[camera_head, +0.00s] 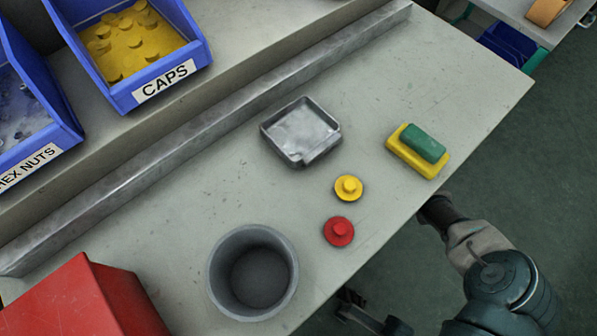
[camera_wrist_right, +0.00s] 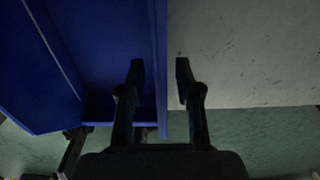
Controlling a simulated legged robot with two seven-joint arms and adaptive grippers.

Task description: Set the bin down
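In the right wrist view my right gripper (camera_wrist_right: 160,72) has its two dark fingers apart. The wall of a blue bin (camera_wrist_right: 158,40) runs between them, with a narrow gap showing on each side. The bin's blue surface fills the left of that view; most of its shape is cut off or dark. The head view does not clearly show this bin. My left gripper is not in view.
The grey bench (camera_head: 200,205) holds a metal tray (camera_head: 269,139), a grey bucket (camera_head: 216,277), yellow and red caps, a yellow-green block (camera_head: 400,152) and a red box (camera_head: 75,300). Blue CAPS and HEX NUTS bins stand behind a metal rail. The bench's upper right is clear.

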